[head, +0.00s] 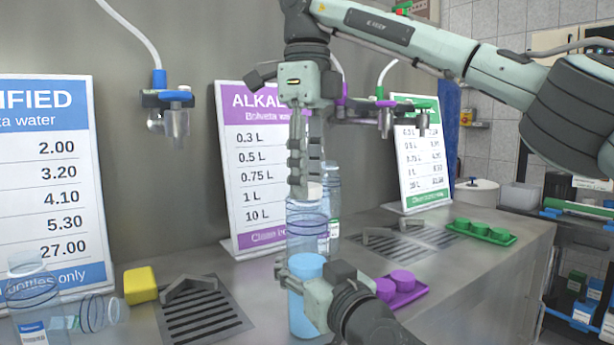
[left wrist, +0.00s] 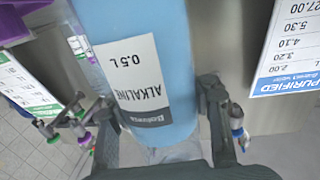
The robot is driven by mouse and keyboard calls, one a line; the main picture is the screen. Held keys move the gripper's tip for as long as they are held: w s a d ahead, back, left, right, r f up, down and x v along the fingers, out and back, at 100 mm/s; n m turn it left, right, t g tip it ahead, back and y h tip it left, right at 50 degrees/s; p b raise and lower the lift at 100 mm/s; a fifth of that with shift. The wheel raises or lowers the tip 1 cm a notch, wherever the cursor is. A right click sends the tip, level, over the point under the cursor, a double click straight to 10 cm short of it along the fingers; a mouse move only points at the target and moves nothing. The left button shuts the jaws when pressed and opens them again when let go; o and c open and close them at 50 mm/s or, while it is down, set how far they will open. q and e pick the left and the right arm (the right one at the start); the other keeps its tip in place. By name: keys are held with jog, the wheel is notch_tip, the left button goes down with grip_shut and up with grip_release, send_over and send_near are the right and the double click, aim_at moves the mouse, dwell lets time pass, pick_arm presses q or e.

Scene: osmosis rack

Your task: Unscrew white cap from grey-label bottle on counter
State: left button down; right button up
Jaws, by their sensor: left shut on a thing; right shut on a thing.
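A tall clear bottle with blue liquid in its lower part (head: 304,318) stands upright at the front of the counter. Its pale label (left wrist: 137,80), reading "0.5 L ALKALINE", shows in the left wrist view. My left gripper (head: 308,284) is shut around the bottle's blue part, with its fingers on either side of it in the left wrist view (left wrist: 165,110). My right gripper (head: 305,188) comes down from above and is shut at the bottle's top, on the white cap (head: 314,190). The fingers hide much of the cap and neck. I cannot tell whether the bottle's base touches the counter.
Another clear bottle (head: 332,183) stands close behind. A purple cap tray (head: 408,292) and green cap tray (head: 482,233) lie to the right. A drain grate (head: 205,318), yellow sponge (head: 140,285) and two clear bottles (head: 38,300) (head: 98,312) are left. Price signs (head: 258,160) stand behind.

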jog(key=n, duration=2)
jog(key=shift+n, duration=0.3)
jog(key=shift+r, duration=0.25)
jog(key=shift+r, duration=0.95)
